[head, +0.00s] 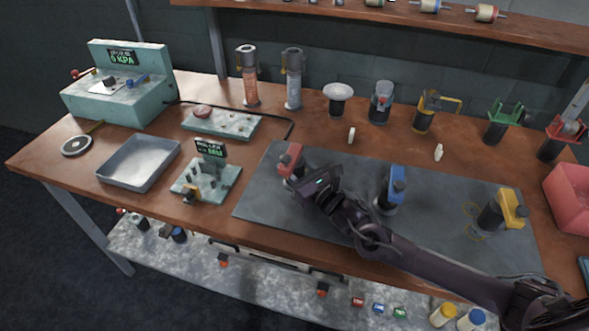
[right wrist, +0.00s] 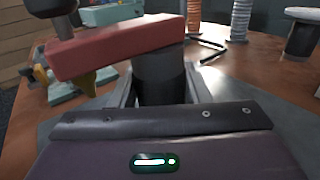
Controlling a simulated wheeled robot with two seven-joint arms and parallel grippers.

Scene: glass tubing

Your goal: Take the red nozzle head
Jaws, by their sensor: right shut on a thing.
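The red nozzle head (head: 291,157) stands upright on the left part of the grey mat (head: 262,206). In the right wrist view the red nozzle head (right wrist: 120,48) shows as a red bar on top of a dark cylinder. My right gripper (head: 305,185) reaches in from the right. Its fingers (right wrist: 160,92) are shut on the dark cylinder below the red bar. The lower part of the cylinder is hidden by the gripper. My left gripper is not in either view.
A blue nozzle head (head: 396,183) and a yellow nozzle head (head: 508,208) stand on the mat to the right. A small green device (head: 220,178) and a metal tray (head: 138,163) are at left. Several fittings stand along the back. A red bin (head: 570,198) is at the right edge.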

